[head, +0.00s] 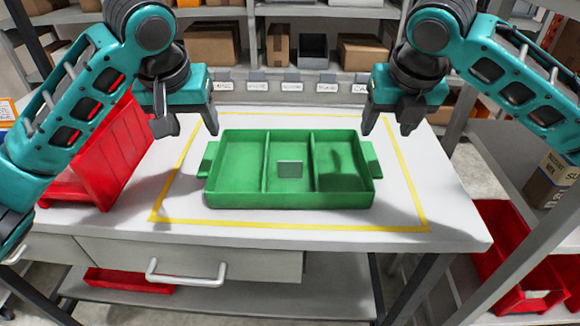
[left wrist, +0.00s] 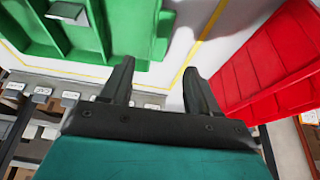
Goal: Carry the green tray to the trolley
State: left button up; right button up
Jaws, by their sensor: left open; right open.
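The green tray (head: 290,200) lies flat on the white table inside a yellow outline, with three compartments and a handle at each end. A small grey-white piece (head: 290,169) shows in its middle compartment. My left gripper (head: 188,129) is open and empty, above and just behind the tray's left handle. My right gripper (head: 388,129) is open and empty, above and just behind the right handle. In the left wrist view, the open fingers (left wrist: 155,85) point toward the table beside the green tray (left wrist: 95,50). I cannot make out a trolley.
A red bin (head: 105,155) stands on the table's left side, close to my left arm. Shelves with cardboard boxes (head: 210,45) and labels stand behind. Red bins (head: 505,235) sit low at the right. The table's front right is clear.

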aim_at(210, 156)
pick_arm(q)
jog(key=x, duration=1.2)
pick_arm(e)
jog(key=x, duration=1.2)
pick_arm(q)
grip_shut()
pick_arm(e)
grip_shut()
